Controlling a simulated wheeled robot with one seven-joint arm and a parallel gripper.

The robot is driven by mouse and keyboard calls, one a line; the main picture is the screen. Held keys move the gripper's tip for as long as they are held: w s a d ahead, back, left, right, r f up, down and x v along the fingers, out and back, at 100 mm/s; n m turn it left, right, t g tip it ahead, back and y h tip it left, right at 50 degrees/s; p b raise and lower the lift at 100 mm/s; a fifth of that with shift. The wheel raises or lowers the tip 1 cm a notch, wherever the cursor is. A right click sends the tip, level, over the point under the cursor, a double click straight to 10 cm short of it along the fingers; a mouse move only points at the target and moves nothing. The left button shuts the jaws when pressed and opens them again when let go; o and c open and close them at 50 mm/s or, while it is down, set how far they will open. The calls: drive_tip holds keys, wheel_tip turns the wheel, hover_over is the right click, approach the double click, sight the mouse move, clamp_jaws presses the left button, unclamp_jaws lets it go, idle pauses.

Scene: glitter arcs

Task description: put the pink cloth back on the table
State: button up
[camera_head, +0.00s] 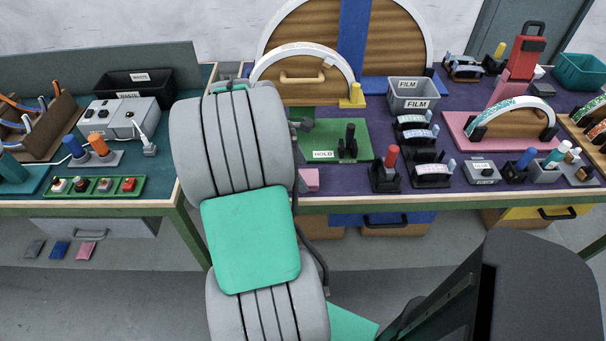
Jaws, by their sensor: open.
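A small flat pink piece (86,251), which looks like a folded cloth, lies on the floor below the left table, beside a blue piece (60,250) and a dark grey one (34,249). Another small pink piece (309,180) is at the front edge of the right table (345,187), just right of my arm, which partly covers it. I cannot tell whether this one is cloth. My grey and green arm stands large in the middle of the view. My gripper cannot be made out; the arm seems to hide it.
A green HOLD mat (358,140) with a black holder is behind the pink piece on the table. To its right are a red-topped tool (391,157), black stands, a FILM bin (412,94) and a pink board (470,125). The left table holds a grey box (115,116).

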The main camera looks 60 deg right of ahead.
drive_tip(key=p+v, duration=0.2)
drive_tip(key=v, duration=0.8)
drive_tip(key=w+a+t, duration=0.2)
drive_tip(key=w+a, duration=0.3)
drive_tip(key=w, duration=0.1)
drive_tip(key=w+a+r+m+t, duration=0.1)
drive_tip(key=w+a, duration=0.2)
drive_tip(key=a, duration=0.3)
drive_tip(key=w+a+r+m+t, duration=0.1)
drive_tip(key=w+a+t, duration=0.15)
drive_tip(key=a, duration=0.45)
drive_tip(key=a+f+m+t+y, duration=0.1)
drive_tip(key=a+m+y, duration=0.1)
drive_tip(key=a, duration=1.6)
drive_tip(key=shift+f+m+t, duration=0.35)
drive_tip(key=shift+f+m, duration=0.05)
drive_tip(key=shift+m, duration=0.3)
drive_tip(key=shift+s+d, duration=0.1)
drive_tip(key=shift+s, duration=0.05)
